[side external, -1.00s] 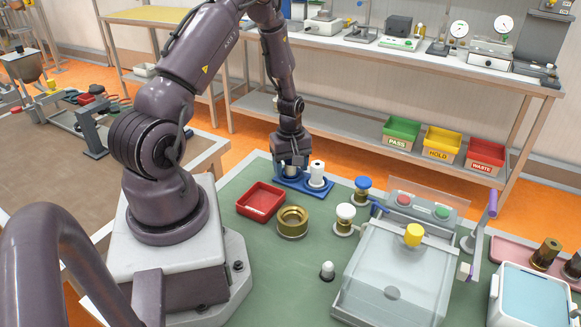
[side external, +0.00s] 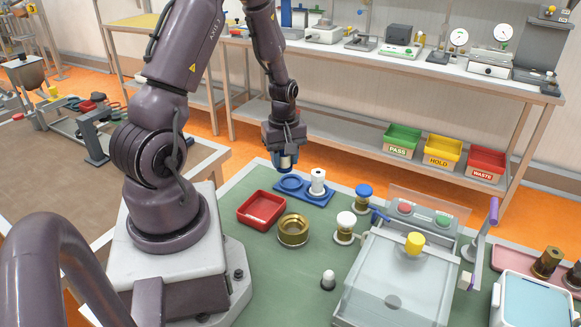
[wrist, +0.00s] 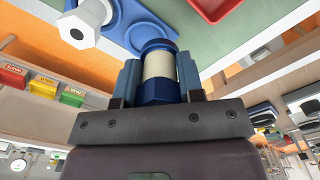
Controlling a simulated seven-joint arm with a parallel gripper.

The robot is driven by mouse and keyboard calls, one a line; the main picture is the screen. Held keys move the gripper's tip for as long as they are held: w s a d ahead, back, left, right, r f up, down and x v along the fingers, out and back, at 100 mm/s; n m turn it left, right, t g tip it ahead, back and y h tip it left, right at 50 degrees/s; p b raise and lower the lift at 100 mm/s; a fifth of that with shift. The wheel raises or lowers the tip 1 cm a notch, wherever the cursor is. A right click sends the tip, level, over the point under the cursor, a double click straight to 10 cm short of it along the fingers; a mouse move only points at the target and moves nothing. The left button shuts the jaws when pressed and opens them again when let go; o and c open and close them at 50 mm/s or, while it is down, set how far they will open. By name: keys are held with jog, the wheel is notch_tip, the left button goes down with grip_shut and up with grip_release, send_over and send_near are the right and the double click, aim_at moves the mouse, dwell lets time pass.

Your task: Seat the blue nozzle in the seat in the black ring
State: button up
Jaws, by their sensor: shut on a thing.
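My gripper (side external: 284,153) is shut on the blue nozzle (side external: 286,164) and holds it upright in the air above the blue two-place holder (side external: 304,191). In the wrist view, the nozzle (wrist: 157,66) has a blue hexagonal part near my gripper, a cream middle and a blue flange at the far end. Its sides sit between the two fingers. A blue-topped fitting (side external: 363,195) and a white-topped fitting (side external: 345,222) stand on round bases to the right. I cannot tell for sure which base is the black ring, and no open seat shows clearly.
A white nozzle (side external: 318,181) stands in the holder's right place; the left place is empty. A red tray (side external: 262,209), a brass ring-shaped cup (side external: 293,229) and a small white-capped piece (side external: 328,279) stand nearby. A clear-lidded box (side external: 391,270) stands at right.

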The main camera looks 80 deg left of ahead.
jog(key=s+d+r, duration=0.6)
jog(key=s+d, duration=0.1)
jog(key=w+d+f+m, duration=0.1)
jog(key=w+d, duration=0.6)
jog(key=w, duration=0.2)
jog(key=w+d+f+m, duration=0.1)
jog(key=w+d+m, duration=0.1)
jog(key=w+d, duration=0.5)
jog(key=w+d+f+m, duration=0.1)
jog(key=w+d, duration=0.6)
jog(key=w, duration=0.3)
jog(key=shift+w+d+f, duration=0.15)
jog(key=shift+w+f, duration=0.05)
jog(key=shift+w, duration=0.15)
jog(key=shift+m, duration=0.3)
jog(key=shift+f, duration=2.05)
jog(key=shift+f, duration=1.05)
